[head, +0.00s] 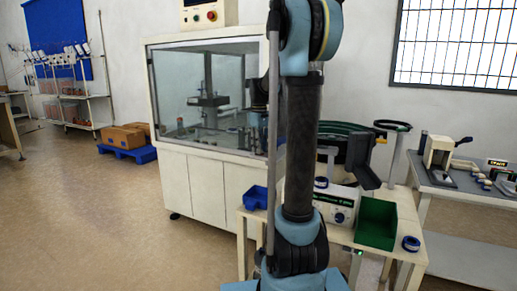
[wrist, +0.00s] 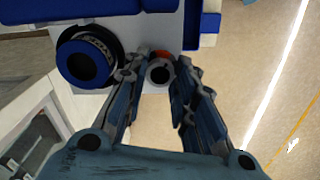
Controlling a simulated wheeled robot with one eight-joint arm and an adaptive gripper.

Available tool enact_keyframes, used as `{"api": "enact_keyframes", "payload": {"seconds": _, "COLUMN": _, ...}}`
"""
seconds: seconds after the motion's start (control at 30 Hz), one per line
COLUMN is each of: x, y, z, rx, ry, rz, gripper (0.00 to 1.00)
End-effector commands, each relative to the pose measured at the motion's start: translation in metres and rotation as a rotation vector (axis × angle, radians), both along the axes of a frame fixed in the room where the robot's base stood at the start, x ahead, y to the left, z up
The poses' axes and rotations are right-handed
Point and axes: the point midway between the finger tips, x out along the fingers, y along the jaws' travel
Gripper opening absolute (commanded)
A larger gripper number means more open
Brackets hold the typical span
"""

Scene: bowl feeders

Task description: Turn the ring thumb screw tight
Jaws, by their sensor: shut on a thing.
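In the wrist view, my gripper (wrist: 160,65) reaches toward a pale grey housing (wrist: 140,38). Its two fingers lie on either side of a small grey round piece with a dark centre, which I take to be the ring thumb screw (wrist: 158,73). The fingers are closed on it, and a bit of orange-red shows just behind its upper edge. The fingertips partly hide the screw's sides, so I cannot tell how far in it sits. In the head view, my own arm stands in front, and neither the gripper nor the screw can be made out.
A large blue round part with a black collar (wrist: 84,62) sits close left of the fingers. In the head view, a table carries a green bin (head: 376,222), a blue bin (head: 255,197) and a dark bowl feeder (head: 358,150). A glazed machine (head: 215,180) stands behind; open floor lies left.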

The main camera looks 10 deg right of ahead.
Motion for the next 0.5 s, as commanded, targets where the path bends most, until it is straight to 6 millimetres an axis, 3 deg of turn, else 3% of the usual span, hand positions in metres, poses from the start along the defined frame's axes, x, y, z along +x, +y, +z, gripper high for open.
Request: {"api": "enact_keyframes", "payload": {"seconds": 0.5, "x": 0.0015, "y": -0.0006, "z": 0.0007, "rx": -0.002, "ry": -0.003, "rz": -0.492, "gripper": 0.01}}
